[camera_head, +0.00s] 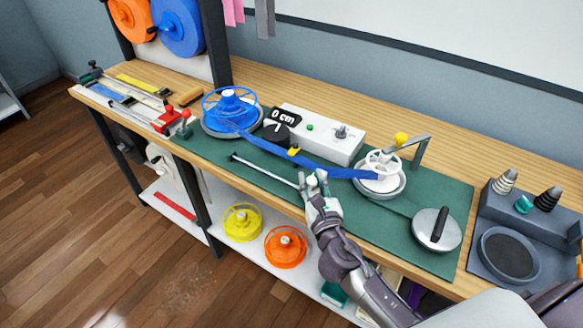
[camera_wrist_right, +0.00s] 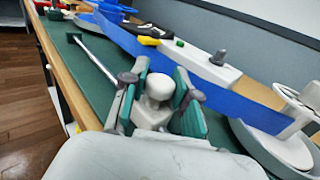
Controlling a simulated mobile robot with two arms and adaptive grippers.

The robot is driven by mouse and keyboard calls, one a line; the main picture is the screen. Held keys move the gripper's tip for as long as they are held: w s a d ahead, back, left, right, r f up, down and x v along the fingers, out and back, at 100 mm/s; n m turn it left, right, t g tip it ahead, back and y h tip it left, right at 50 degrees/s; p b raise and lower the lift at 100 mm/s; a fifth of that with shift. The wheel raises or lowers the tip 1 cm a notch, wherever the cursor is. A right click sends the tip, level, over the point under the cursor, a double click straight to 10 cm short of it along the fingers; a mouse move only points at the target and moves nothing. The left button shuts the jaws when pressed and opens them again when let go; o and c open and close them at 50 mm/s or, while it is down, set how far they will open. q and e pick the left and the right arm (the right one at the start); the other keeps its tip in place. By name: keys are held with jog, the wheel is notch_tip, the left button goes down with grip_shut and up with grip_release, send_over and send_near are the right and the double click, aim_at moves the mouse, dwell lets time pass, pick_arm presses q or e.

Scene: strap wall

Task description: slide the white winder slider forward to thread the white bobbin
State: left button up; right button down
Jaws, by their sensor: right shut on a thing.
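My right gripper (camera_head: 316,182) is at the near edge of the green mat (camera_head: 267,164). In the right wrist view its teal pads stand on either side of the white knob of the winder slider (camera_wrist_right: 158,88), and it is shut on that knob. A thin metal rod (camera_head: 262,169) runs from the gripper to the left along the mat. The white bobbin (camera_head: 381,166) sits on a round grey plate to the right of the gripper, apart from it. A blue strap (camera_head: 338,173) runs from the blue reel (camera_head: 229,106) to the bobbin. My left gripper is out of view.
A white counter box (camera_head: 320,136) with a "0 cm" display stands behind the strap. A yellow-tipped arm (camera_head: 402,139) rises behind the bobbin. A round grey lid (camera_head: 436,229) lies on the mat's right. A dark tray (camera_head: 511,252) and a red clamp (camera_head: 168,120) stand at the sides.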

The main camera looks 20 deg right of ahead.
jog(key=shift+s+d, duration=0.5)
jog(key=shift+s, duration=0.1)
jog(key=shift+f, duration=0.1)
jog(key=c, duration=1.2)
grip_release()
jog(key=o, duration=0.3)
jog(key=shift+s+d, duration=0.15)
jog(key=s, duration=0.4)
jog(key=s+a, duration=0.1)
jog(key=s, duration=0.7)
jog(key=shift+a, duration=0.3)
